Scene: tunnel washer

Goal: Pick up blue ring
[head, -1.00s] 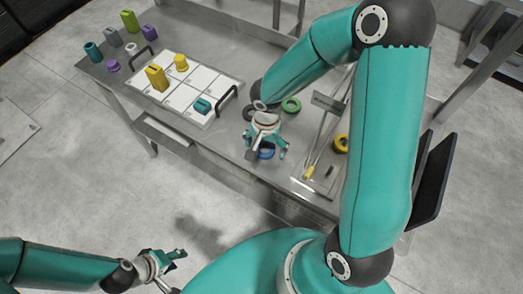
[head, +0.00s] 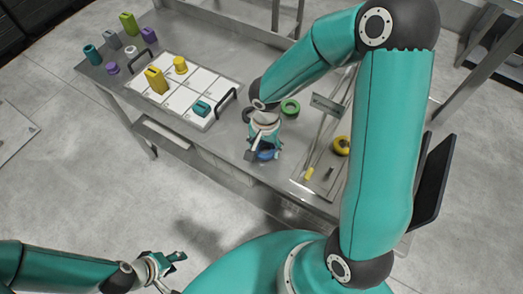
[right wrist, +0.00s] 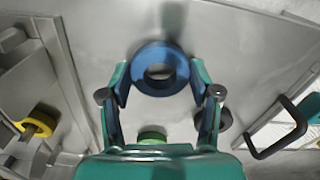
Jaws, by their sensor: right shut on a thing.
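The blue ring (head: 267,155) is near the front edge of the steel table, partly hidden under my right gripper (head: 264,150) in the head view. In the right wrist view the blue ring (right wrist: 158,70) sits between the two fingertips of my right gripper (right wrist: 158,82), which press on its outer sides. My right gripper is shut on it. I cannot tell whether the ring still touches the table. My left gripper (head: 176,270) is empty, with its fingers apart, low at the left and away from the table.
A green ring (head: 290,107) lies just behind the blue one. A yellow ring (head: 341,145) lies in a steel tray (head: 309,187) at the right. A white-tiled board (head: 176,101) with a black handle (head: 226,99) and several coloured pieces stands to the left.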

